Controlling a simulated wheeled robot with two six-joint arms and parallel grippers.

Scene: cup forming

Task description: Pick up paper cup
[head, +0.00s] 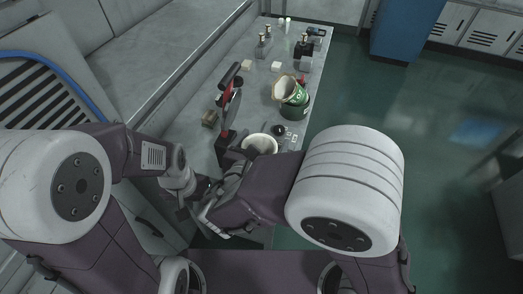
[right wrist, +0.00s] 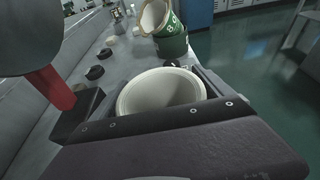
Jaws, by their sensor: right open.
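A white round cup (head: 260,143) with an open top stands at the near end of the bench, just beyond my right forearm. In the right wrist view, the cup (right wrist: 160,92) sits in front of the dark gripper body. My right gripper (right wrist: 150,104) is open, with dark parts on either side of the cup; contact cannot be told. In the head view, my forearm hides much of this gripper. My left gripper (head: 190,205) is low at the left of the right forearm, away from the cup; its jaws are unclear.
A tilted cup with a green label (head: 292,95) rests in a dark green bin (head: 297,108) farther along the bench (head: 262,95). A red and black upright device (head: 229,105) stands left of the cup. Small bottles and blocks stand at the back. Open floor lies right.

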